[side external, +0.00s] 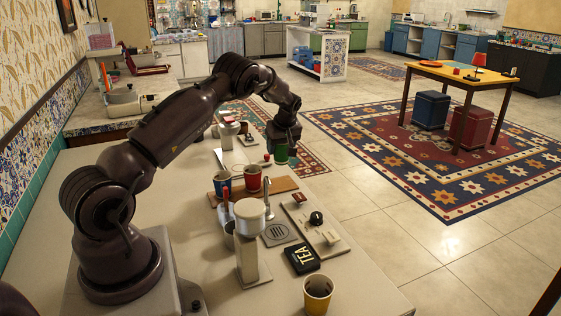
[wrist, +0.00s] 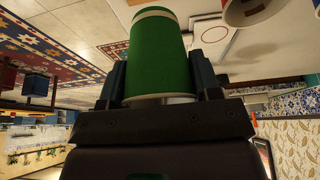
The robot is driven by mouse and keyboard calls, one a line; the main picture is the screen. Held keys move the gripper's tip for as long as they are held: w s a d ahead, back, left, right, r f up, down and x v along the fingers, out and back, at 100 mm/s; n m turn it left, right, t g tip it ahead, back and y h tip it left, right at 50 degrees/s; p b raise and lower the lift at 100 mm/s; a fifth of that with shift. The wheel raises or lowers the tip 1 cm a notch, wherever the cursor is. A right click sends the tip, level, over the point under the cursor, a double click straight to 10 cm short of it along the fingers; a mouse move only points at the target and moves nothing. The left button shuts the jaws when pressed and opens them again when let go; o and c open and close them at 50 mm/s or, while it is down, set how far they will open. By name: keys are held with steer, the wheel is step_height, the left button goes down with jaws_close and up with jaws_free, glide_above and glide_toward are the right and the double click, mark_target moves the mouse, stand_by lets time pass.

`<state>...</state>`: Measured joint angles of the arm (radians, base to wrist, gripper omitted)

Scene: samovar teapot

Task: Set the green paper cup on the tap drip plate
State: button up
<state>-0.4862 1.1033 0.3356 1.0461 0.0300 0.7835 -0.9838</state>
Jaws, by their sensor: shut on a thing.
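The green paper cup (side external: 281,154) is in my gripper (side external: 282,143), held at the far end of the counter. In the wrist view the green cup (wrist: 160,55) fills the space between the two dark fingers of my gripper (wrist: 162,82), which is shut on it. A grey square plate with dark slots (side external: 278,234), which looks like the tap drip plate, lies bare on the counter beside the samovar-like dispenser (side external: 249,238). The cup is well beyond this plate, on the far side of the cups on the board.
A blue cup (side external: 222,184) and a red cup (side external: 253,180) stand on a wooden board (side external: 280,185). A panel with a black knob (side external: 316,218) and a black TEA box (side external: 302,259) flank the plate. A yellow cup (side external: 317,295) stands at the near edge.

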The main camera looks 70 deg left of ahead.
step_height(320, 180, up, 3)
steer(key=w+d, duration=0.2)
steer(key=d, duration=0.1)
steer(key=n+g+h, duration=0.1)
steer(key=n+g, duration=0.2)
steer(key=n, duration=0.6)
glide_above(275, 231)
steer(key=shift+f, duration=5.3)
steer(key=shift+f, duration=0.1)
steer(key=o, duration=0.3)
steer(key=shift+o, duration=0.4)
